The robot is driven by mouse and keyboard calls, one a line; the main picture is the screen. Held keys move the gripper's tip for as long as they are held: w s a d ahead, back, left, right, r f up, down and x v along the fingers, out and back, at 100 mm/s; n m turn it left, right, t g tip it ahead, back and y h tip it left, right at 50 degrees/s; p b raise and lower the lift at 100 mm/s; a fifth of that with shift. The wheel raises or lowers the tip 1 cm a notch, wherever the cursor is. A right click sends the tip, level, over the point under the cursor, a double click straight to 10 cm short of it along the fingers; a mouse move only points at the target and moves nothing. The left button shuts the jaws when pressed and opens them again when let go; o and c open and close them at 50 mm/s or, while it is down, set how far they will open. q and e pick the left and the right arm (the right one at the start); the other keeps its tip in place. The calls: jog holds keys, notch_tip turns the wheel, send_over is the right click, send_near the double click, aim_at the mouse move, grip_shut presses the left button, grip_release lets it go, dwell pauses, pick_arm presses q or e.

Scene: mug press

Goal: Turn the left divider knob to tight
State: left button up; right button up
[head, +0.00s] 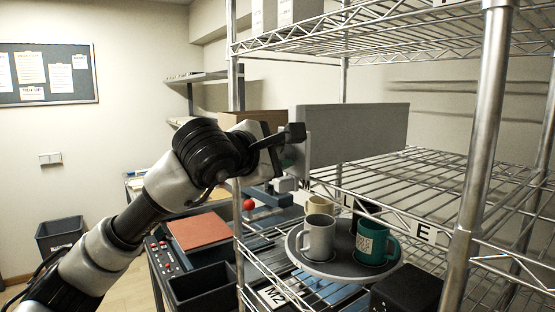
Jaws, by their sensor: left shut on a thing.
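A grey upright divider panel (360,133) stands on the wire shelf at the middle of the head view. My left gripper (292,148) is at the near left end of this panel, where its knob is. The gripper is shut on the knob, which is mostly hidden behind the fingers and wrist. I cannot see which way the knob is set. My right gripper is not in view.
A round tray (312,268) with several mugs, including a grey mug (318,240) and a green mug (377,245), is below the divider. A metal shelf post (482,150) stands at right. A worktable with a red-brown pad (199,231) is at lower left.

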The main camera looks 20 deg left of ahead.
pick_arm(q)
jog(key=o, duration=0.9)
jog(key=shift+s, duration=0.1)
jog(key=shift+b+v, duration=1.45)
jog(key=shift+v, duration=3.9)
